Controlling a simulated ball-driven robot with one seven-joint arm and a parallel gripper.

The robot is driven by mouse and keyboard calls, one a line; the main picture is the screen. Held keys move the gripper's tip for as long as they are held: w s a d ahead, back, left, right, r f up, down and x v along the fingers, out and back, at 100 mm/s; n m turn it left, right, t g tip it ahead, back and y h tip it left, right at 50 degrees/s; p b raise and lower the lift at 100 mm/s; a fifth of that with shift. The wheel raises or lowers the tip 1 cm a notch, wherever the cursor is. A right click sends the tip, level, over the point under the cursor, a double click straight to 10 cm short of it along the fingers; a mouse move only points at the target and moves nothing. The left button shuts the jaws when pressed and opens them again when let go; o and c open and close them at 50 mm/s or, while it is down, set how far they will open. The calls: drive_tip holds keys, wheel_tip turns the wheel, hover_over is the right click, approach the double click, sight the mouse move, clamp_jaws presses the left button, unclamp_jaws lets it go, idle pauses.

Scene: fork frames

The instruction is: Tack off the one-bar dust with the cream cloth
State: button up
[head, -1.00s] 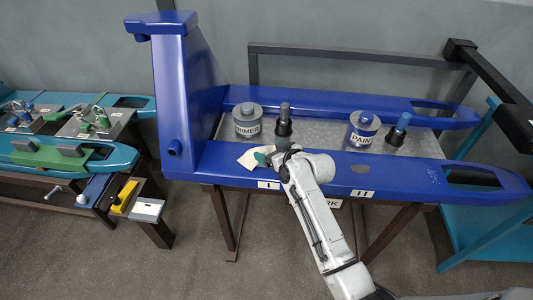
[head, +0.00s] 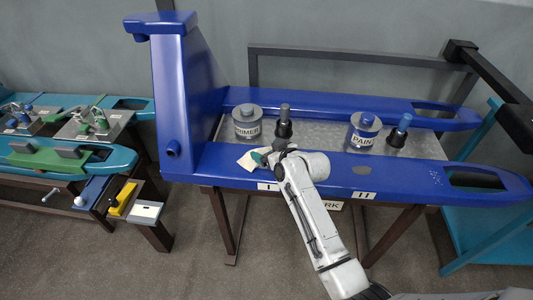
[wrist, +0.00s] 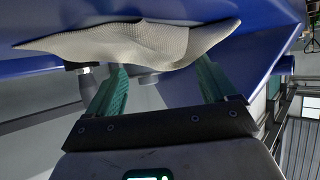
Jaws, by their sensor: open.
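The cream cloth (head: 247,161) lies rumpled on the front blue rail (head: 330,170), above the label I (head: 268,187). In the wrist view the cloth (wrist: 150,45) spreads across the far side of the fingertips. My gripper (head: 262,155) is at the cloth's right edge. In the wrist view my gripper's green fingers (wrist: 160,78) stand wide apart with a gap between them. I cannot tell whether they touch the cloth. No dust shows clearly by the label I; the cloth and my gripper cover part of the rail there. A speckled patch (head: 437,174) lies farther right on the rail.
A PRIMER tin (head: 246,124), a dark-based grey-handled tool (head: 284,121), a PAINT tin (head: 363,134) and a blue-handled tool (head: 400,131) stand behind the front rail. A tall blue upright (head: 178,90) rises at left. Label II (head: 364,195) is right of my arm.

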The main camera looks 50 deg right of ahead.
drive_tip(key=shift+w+f+b, duration=0.25)
drive_tip(key=shift+w+b, duration=0.1)
drive_tip(key=shift+w, duration=0.1)
drive_tip(key=c, duration=1.5)
drive_tip(key=shift+r, duration=0.2)
clamp_jaws()
wheel_tip(320, 180, up, 12)
drive_tip(key=p, duration=0.9)
drive_tip(key=shift+f+p, duration=0.15)
drive_tip(key=shift+p, duration=0.25)
